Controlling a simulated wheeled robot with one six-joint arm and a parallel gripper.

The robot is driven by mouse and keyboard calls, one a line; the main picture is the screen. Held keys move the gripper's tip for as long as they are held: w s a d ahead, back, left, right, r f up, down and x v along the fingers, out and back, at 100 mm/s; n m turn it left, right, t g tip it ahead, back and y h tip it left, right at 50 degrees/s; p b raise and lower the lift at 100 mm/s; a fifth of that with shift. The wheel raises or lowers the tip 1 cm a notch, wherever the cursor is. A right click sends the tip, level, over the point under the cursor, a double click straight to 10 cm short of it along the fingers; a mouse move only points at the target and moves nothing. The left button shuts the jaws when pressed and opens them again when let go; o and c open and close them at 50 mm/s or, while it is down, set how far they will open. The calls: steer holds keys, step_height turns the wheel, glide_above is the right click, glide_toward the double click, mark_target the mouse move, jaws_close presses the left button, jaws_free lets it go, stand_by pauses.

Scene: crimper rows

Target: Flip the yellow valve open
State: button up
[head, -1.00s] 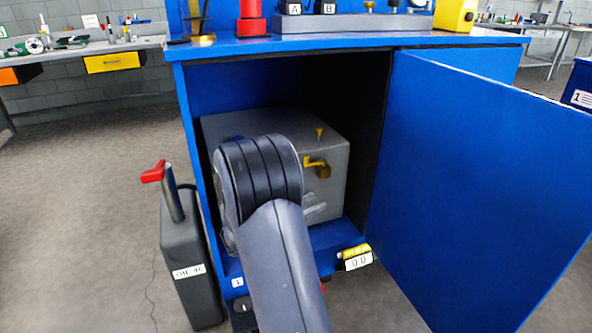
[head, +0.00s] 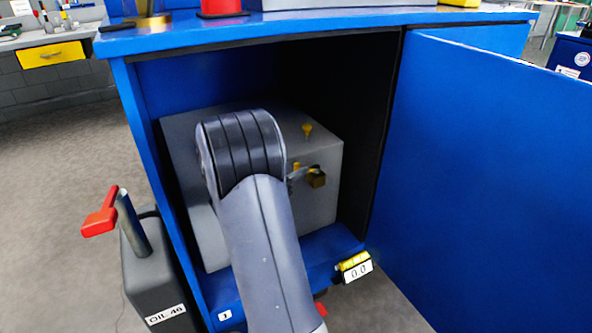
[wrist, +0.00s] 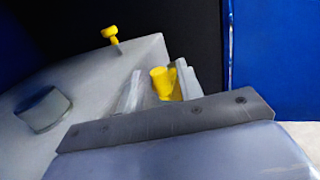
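The yellow valve (head: 317,179) sits on the front of a grey box (head: 325,212) inside the blue cabinet. Its darker brass-coloured body shows in the head view, while its lever is mostly hidden behind my gripper. In the wrist view a yellow part of the valve (wrist: 160,83) stands between the two fingers of my gripper (wrist: 158,88). The fingers are apart. A small gap shows on the left finger's side, and the right finger is close to the yellow part; I cannot tell whether it touches.
A small yellow knob (head: 307,130) stands up from the box. The cabinet door (head: 490,170) is open on the right. A grey oil can with a red handle (head: 100,212) stands at the left. A yellow cylinder (head: 355,261) lies at the cabinet's front edge.

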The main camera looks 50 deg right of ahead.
steer(key=shift+d, duration=0.65)
jaws_close()
